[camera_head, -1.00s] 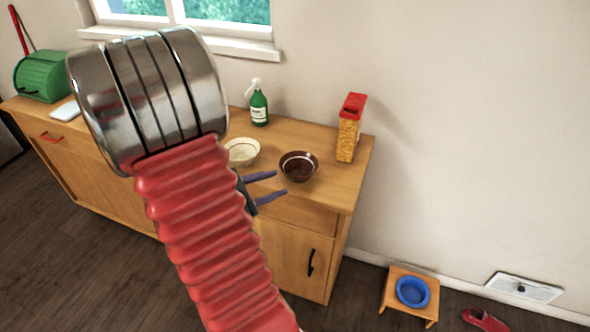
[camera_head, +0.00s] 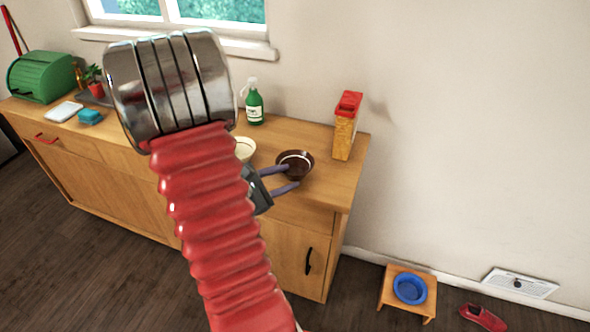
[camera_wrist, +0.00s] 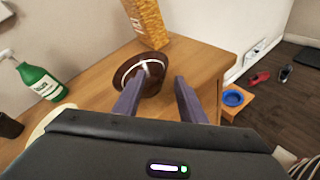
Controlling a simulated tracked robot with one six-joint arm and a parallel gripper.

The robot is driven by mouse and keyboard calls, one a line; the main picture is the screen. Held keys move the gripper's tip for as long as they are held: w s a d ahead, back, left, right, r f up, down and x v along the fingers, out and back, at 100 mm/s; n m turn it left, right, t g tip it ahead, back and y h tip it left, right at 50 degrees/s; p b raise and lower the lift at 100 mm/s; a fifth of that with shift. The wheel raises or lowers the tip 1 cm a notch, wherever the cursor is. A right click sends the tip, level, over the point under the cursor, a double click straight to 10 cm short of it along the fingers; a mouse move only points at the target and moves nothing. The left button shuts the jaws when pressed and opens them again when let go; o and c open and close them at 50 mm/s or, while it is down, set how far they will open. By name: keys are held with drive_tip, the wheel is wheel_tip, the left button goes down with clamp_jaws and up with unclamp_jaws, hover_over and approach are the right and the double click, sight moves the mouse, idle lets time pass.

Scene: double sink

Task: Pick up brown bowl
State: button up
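The brown bowl (camera_head: 295,165) stands upright on the wooden counter, dark brown with a pale ring inside. It also shows in the wrist view (camera_wrist: 128,73), just ahead of my fingertips. My gripper (camera_head: 293,178) is open, its two purple-grey fingers apart. In the wrist view my gripper (camera_wrist: 155,84) has its left fingertip overlapping the bowl's near edge and its right fingertip to the right of the bowl. Nothing is held between the fingers. I cannot tell whether a finger touches the bowl.
A cream bowl (camera_head: 245,149) stands left of the brown bowl, partly hidden by my arm. A green spray bottle (camera_head: 255,105) stands behind, and a red-lidded food container (camera_head: 346,126) stands at the right back. The counter's (camera_head: 336,182) right end is close by.

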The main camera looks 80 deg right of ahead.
sight(302, 176)
drive_tip(key=shift+x, duration=1)
drive_tip(key=shift+x, duration=2.75)
drive_tip(key=shift+c, duration=0.4)
clamp_jaws()
